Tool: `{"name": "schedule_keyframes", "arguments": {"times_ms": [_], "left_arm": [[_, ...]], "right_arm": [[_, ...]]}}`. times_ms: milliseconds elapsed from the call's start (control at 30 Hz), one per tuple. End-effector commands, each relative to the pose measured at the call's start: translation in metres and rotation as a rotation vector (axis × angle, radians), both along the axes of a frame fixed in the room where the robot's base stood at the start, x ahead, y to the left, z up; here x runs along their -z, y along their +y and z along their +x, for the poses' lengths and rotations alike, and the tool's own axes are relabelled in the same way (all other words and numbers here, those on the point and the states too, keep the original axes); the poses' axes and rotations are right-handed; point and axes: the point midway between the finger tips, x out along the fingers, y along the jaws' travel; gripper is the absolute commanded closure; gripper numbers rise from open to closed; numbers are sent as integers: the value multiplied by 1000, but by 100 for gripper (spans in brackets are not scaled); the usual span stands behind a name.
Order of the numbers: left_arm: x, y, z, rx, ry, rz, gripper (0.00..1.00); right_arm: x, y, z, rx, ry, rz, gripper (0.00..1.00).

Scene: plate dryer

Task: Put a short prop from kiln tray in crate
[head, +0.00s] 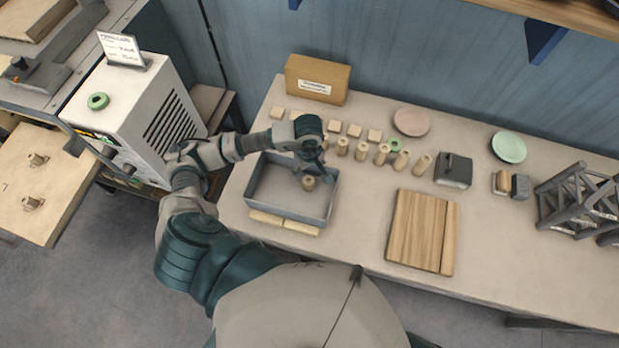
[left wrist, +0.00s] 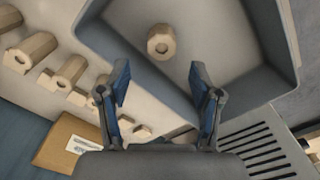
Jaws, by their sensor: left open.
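The crate (head: 262,215) is a shallow grey-blue open box on the table; its wall also shows in the left wrist view (left wrist: 262,40). One short tan prop (head: 308,183) with a hole stands inside it, towards its right side, also in the left wrist view (left wrist: 161,42). My left gripper (head: 307,172) is over the crate, open and empty, with its fingertips apart from that prop. The kiln tray (head: 60,185), a pale board at the left, bears two short props, one farther back (head: 36,160) and one nearer (head: 31,203). My right gripper is not in view.
A white kiln-like box (head: 140,110) stands between tray and table. Several tan props (head: 381,154) stand in a row right of the crate, with a cardboard box (head: 317,80) behind.

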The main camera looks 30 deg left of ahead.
Motion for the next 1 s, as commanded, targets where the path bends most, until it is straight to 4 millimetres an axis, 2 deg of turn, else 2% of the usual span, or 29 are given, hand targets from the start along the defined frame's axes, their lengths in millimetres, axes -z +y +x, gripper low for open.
{"name": "schedule_keyframes", "arguments": {"times_ms": [100,300,667,1000], "left_arm": [[-22,-1,1,1,-4,1,35],[-40,-2,0,0,0,2,35],[-41,0,0,0,1,0,35],[-41,0,0,0,1,1,35]], "right_arm": [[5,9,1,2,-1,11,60],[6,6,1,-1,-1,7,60],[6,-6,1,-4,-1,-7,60],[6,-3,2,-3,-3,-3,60]]}}
